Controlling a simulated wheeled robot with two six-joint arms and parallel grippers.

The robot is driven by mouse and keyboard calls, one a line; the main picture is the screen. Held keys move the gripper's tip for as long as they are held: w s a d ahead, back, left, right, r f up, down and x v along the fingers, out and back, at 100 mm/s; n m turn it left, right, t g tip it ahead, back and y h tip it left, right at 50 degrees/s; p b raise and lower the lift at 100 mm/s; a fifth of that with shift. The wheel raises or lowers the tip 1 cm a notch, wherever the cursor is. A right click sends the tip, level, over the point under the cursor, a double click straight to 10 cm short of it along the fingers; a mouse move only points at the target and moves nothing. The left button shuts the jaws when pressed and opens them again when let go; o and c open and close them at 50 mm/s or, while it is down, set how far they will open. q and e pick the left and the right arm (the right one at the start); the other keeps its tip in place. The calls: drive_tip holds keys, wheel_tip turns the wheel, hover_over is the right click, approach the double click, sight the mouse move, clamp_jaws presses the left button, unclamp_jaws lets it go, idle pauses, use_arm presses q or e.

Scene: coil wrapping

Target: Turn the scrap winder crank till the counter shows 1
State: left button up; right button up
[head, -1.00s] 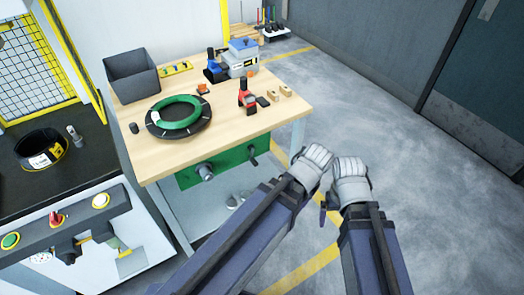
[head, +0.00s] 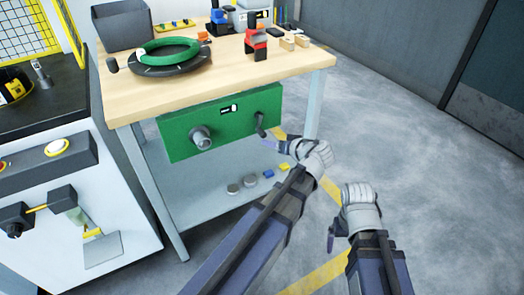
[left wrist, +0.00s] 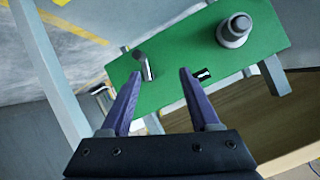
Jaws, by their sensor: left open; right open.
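The scrap winder is a green panel (head: 235,115) under the workbench top. Its grey spool hub (head: 201,137) is at the left, and a small dark counter (head: 230,109) is near the top; its digit is too small to read. The dark crank (head: 260,125) is at the right end. My left gripper (head: 272,143) is just below and right of the crank. In the left wrist view its fingers (left wrist: 158,100) are open and empty, with the crank (left wrist: 144,66) beyond their tips, apparently apart. My right gripper (head: 331,238) is open and empty, low at the right.
The wooden bench top (head: 130,95) carries a green coil (head: 175,50), a grey bin (head: 122,25) and tools. Discs and small blocks lie on the lower shelf (head: 210,185). A bench leg (head: 312,108) stands right of the panel. Open floor lies right.

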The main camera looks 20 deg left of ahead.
sight(264, 136)
use_arm(q)
drive_tip(key=w+a+f+n+t+y+b, duration=0.1)
drive_tip(key=w+f+b, duration=0.1)
drive_tip(key=b, duration=0.3)
drive_tip(key=w+a+f+t+y+b, duration=0.1)
drive_tip(key=w+f+t+b, duration=0.1)
drive_tip(key=b, duration=0.4)
drive_tip(key=w+a+f+n+t+y+b, duration=0.1)
drive_tip(key=w+a+f+y+b, duration=0.1)
drive_tip(key=w+f+b, duration=0.2)
drive_tip(key=shift+w+f+n+b, duration=0.3)
drive_tip(key=shift+f+b, duration=0.4)
drive_tip(key=shift+b, duration=0.4)
drive_tip(key=shift+w+a+r, duration=0.1)
drive_tip(key=shift+a+r, duration=0.05)
drive_tip(key=x, duration=0.7)
drive_tip(key=shift+w+a, duration=0.15)
drive_tip(key=shift+w, duration=0.05)
clamp_jaws()
